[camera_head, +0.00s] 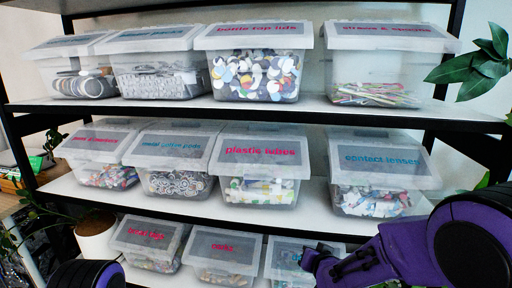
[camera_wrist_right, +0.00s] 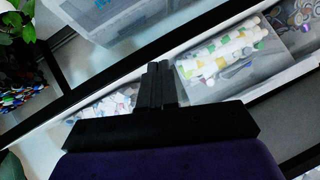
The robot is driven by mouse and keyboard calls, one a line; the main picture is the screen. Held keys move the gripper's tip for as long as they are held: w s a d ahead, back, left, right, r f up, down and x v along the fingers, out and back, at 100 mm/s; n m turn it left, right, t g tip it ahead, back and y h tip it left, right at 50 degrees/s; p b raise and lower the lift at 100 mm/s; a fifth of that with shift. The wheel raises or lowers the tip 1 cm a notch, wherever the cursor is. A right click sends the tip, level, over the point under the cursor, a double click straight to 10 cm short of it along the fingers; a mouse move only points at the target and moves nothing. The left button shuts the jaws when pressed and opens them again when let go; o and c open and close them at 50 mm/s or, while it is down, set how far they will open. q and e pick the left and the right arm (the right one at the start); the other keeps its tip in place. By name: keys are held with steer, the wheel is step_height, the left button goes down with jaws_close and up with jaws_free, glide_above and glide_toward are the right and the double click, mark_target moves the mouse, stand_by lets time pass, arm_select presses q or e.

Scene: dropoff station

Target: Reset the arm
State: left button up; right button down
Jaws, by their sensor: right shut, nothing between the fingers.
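My right arm (camera_head: 400,250) comes in from the lower right in the head view, purple and black, in front of the lower shelf. Its fingertips cannot be made out there. In the right wrist view my right gripper (camera_wrist_right: 158,85) shows two black fingers pressed together with nothing between them. Behind the fingers are clear bins on a shelf, one with white, yellow and green tubes (camera_wrist_right: 225,55). I cannot tell the gap between fingers and bins. A dark rounded part of my left arm (camera_head: 88,275) shows at the bottom left; its gripper is out of view.
A black-framed shelf unit holds lidded clear bins on three levels. The contact lenses bin (camera_head: 382,172) and plastic tubes bin (camera_head: 260,165) are on the middle level. The right arm overlaps the lower right shelf. A white pot (camera_head: 96,240) stands lower left; leaves (camera_head: 485,65) hang at right.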

steer(key=s+d+f+m+g+h, duration=0.1)
steer(key=s+d+f, duration=0.3)
steer(key=s+f, duration=0.15)
steer(key=s+d+f+m+h, duration=0.1)
steer(key=s+d+f, duration=0.25)
steer(key=f, duration=0.35)
steer(key=s+d+f+g, duration=0.2)
steer(key=s+f, duration=0.2)
steer(key=s, duration=0.6)
steer(key=s+d+f+g+h, duration=0.1)
steer(key=s+d+f+g, duration=0.2)
steer(key=s, duration=0.7)
steer(key=s+d+f+m+g+h, duration=0.1)
steer(key=s+d+f+g, duration=0.1)
steer(key=s+f, duration=0.5)
steer(key=s, duration=0.3)
steer(key=shift+s+d+g, duration=0.2)
steer(key=shift+s+g, duration=0.1)
steer(key=shift+s, duration=0.1)
